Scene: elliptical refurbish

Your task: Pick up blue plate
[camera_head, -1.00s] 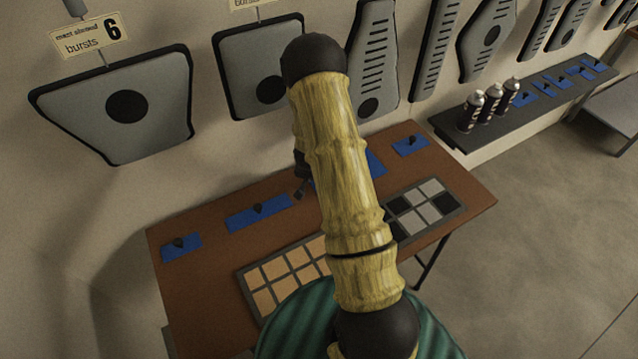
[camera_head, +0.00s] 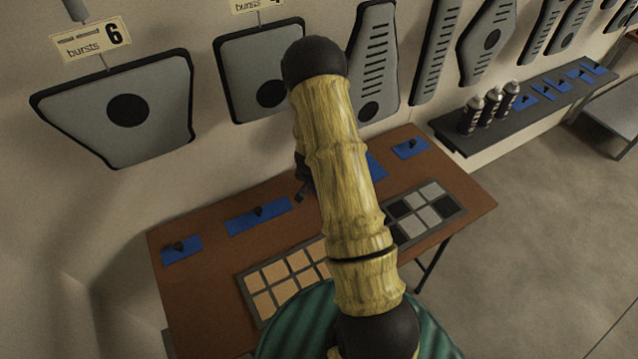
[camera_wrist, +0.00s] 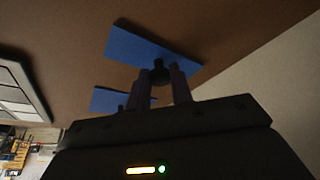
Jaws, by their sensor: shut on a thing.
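A blue plate (camera_wrist: 150,44) with a small dark knob (camera_wrist: 159,72) is at the tips of my gripper (camera_wrist: 162,82) in the wrist view. The two fingers are shut on the knob, one on each side. I cannot tell whether the plate is clear of the brown table (camera_head: 205,285). In the head view my arm hides most of my gripper; a blue plate (camera_head: 376,165) shows partly behind the arm. Other blue knobbed plates lie along the table's back: at left (camera_head: 181,249), left of centre (camera_head: 258,216) and right (camera_head: 410,148). A second plate (camera_wrist: 106,99) shows in the wrist view.
A tan-tiled panel (camera_head: 285,280) and a grey-and-black tiled panel (camera_head: 425,213) lie at the table's front. Grey padded panels (camera_head: 127,108) hang on the wall behind. Spray cans (camera_head: 490,107) stand on a dark shelf at right. The floor at right is open.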

